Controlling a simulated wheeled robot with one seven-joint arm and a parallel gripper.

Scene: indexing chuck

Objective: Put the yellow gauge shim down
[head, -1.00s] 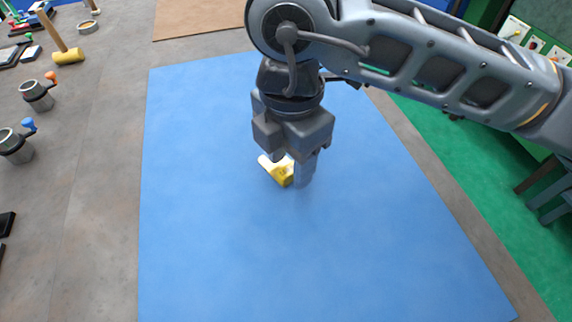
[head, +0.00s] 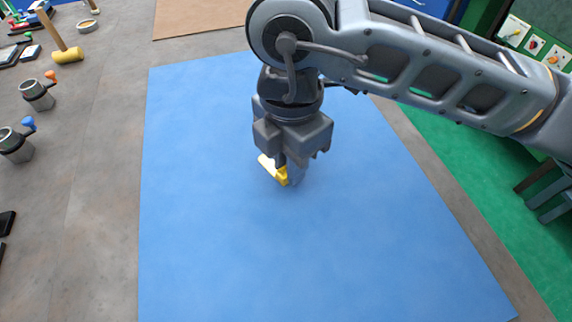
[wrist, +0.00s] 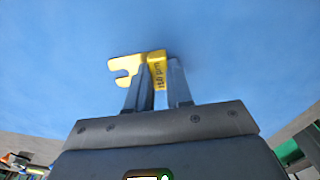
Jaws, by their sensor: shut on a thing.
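The yellow gauge shim (head: 270,168) is held in my gripper (head: 290,178), low over the blue mat (head: 250,250) in the head view. In the wrist view the shim (wrist: 130,67) shows a forked end to the left and a bent face with dark lettering. My gripper's two fingers (wrist: 160,90) are closed on the bent face, one on each side. Part of the shim is hidden behind the fingers in the head view. I cannot tell whether its lower edge touches the mat.
The blue mat is bare around the shim. On the grey surface at left stand two grey cylinders with an orange knob (head: 38,95) and a blue knob (head: 16,145), and a yellow mallet (head: 66,50). A brown board (head: 198,18) lies at the back.

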